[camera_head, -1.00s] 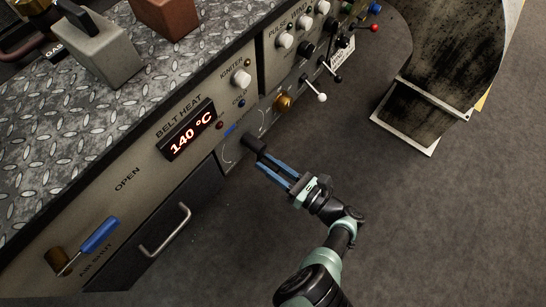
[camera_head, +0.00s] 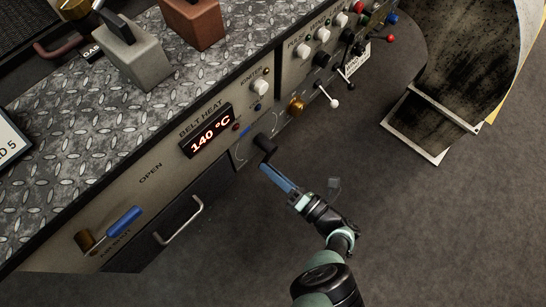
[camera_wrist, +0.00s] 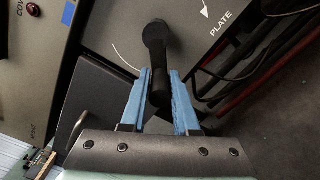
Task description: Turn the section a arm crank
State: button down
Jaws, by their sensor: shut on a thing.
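A black crank (camera_head: 264,143) sticks out of the grey panel, to the right of and below the 140 °C display. In the wrist view the crank (camera_wrist: 155,34) has a round hub at top centre, beside a white arc line and the word PLATE. Its black handle (camera_wrist: 159,92) lies between the two blue fingers. My gripper (camera_head: 266,168) reaches up to the crank from the lower right. In the wrist view my gripper (camera_wrist: 161,80) is shut on the handle. The handle's lower end is partly hidden by the fingers.
A blue-handled lever (camera_head: 124,221) and a drawer pull (camera_head: 178,222) are on the panel to the left. A white-knobbed lever (camera_head: 333,101) and a brass knob (camera_head: 296,106) are to the right. A curved metal chute (camera_head: 460,70) stands at upper right. The floor below is clear.

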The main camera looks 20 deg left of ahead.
jog(key=shift+w+r+m, duration=0.1)
jog(key=shift+m, duration=0.2)
jog(key=c, duration=0.7)
grip_release()
jog(key=b+v, duration=0.1)
jog(key=v, duration=1.2)
